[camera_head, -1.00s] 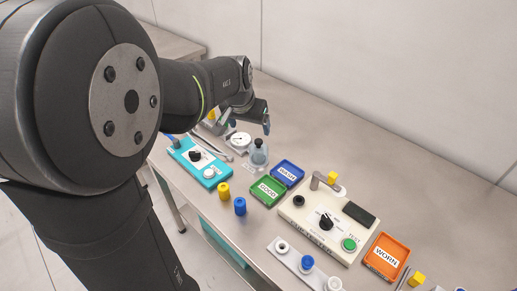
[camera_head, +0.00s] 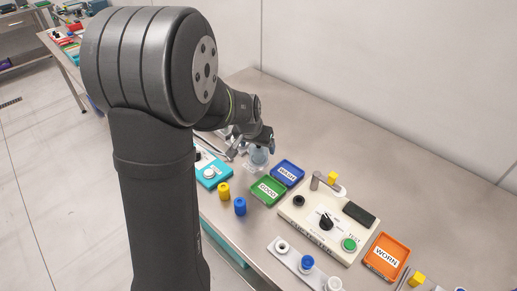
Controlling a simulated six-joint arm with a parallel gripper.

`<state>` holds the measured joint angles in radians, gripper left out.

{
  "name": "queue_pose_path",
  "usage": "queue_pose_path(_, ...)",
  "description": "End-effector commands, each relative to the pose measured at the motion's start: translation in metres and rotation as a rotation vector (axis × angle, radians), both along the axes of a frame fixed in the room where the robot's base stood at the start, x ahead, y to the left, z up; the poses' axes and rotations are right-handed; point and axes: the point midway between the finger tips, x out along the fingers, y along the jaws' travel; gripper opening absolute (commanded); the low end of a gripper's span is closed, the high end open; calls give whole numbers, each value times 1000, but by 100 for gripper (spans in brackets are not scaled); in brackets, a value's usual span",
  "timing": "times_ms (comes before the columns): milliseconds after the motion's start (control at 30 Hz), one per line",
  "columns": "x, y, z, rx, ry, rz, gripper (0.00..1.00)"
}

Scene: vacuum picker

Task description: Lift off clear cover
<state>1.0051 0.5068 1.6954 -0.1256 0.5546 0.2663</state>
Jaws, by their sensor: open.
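A clear, bluish dome-shaped cover (camera_head: 259,158) stands on the table behind the green tray and left of the blue tray. My gripper (camera_head: 264,145) is open and sits right at the top of the cover, hiding its upper part. I cannot tell whether the fingers touch the cover or are around its top.
A green tray (camera_head: 281,194) marked GOOD and a blue tray (camera_head: 300,172) marked WASH lie close by. A teal box (camera_head: 212,180), yellow and blue cylinders, a cream tester (camera_head: 300,218) and an orange WORN tray (camera_head: 404,258) stand nearby. The back right table is bare.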

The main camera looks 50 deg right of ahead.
Motion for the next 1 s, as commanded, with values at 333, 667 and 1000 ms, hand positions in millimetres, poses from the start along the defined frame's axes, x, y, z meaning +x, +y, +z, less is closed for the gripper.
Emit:
queue_pose_path(333,6,-13,-40,1,0,-1,81)
queue_pose_path(667,7,-15,-43,-1,-1,-1,76)
queue_pose_path(1000,7,-15,-43,-1,0,0,33)
